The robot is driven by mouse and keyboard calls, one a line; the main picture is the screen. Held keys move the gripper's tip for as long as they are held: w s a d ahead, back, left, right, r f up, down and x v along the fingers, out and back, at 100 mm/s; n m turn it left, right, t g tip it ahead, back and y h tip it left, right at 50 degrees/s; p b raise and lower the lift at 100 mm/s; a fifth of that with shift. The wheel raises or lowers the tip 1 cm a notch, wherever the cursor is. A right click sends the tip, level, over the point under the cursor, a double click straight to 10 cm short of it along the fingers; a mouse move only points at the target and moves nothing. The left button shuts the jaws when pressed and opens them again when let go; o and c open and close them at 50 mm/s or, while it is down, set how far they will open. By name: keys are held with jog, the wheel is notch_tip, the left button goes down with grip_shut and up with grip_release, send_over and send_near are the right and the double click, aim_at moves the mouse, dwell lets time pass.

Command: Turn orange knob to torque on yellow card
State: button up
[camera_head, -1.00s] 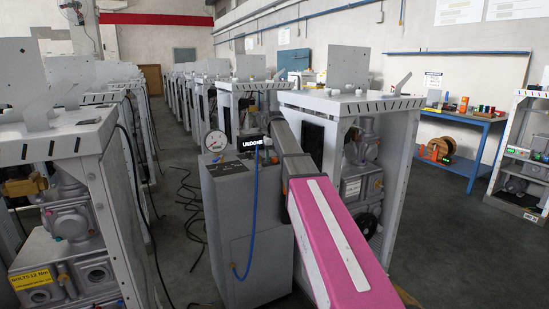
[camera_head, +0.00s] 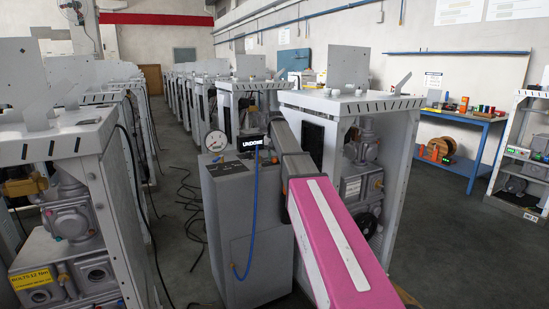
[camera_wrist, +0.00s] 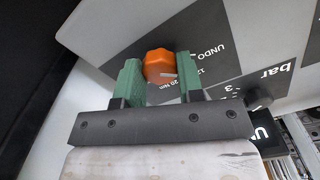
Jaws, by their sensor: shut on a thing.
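The orange knob (camera_wrist: 160,66) sits on a dark label panel in the wrist view, with a pale pointer line on its face. Green fingers of my gripper (camera_wrist: 159,78) stand on either side of it, shut on it. Print beside the knob reads "UNDO", "12" and "20 Nm"; the pointer lies on the side of these marks, but its exact setting is hard to tell. The yellow card (camera_head: 32,279) at the lower left of the head view reads "BOLTS 12 Nm"; its smaller line is unreadable. In the head view, my arm hides the knob and fingers.
The grey dispenser cabinet (camera_head: 245,225) carries a pressure gauge (camera_head: 216,141), a lit display (camera_head: 252,143) reading "UNDONE" and a blue hose (camera_head: 254,210). Machine frames stand close on both sides. Dark cables (camera_head: 190,210) lie on the aisle floor. A blue workbench (camera_head: 470,125) is at right.

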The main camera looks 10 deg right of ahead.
jog(key=m, duration=0.6)
dwell(0.6)
jog(key=o, duration=0.9)
notch_tip(320, 180, up, 11)
jog(key=shift+f, duration=0.1)
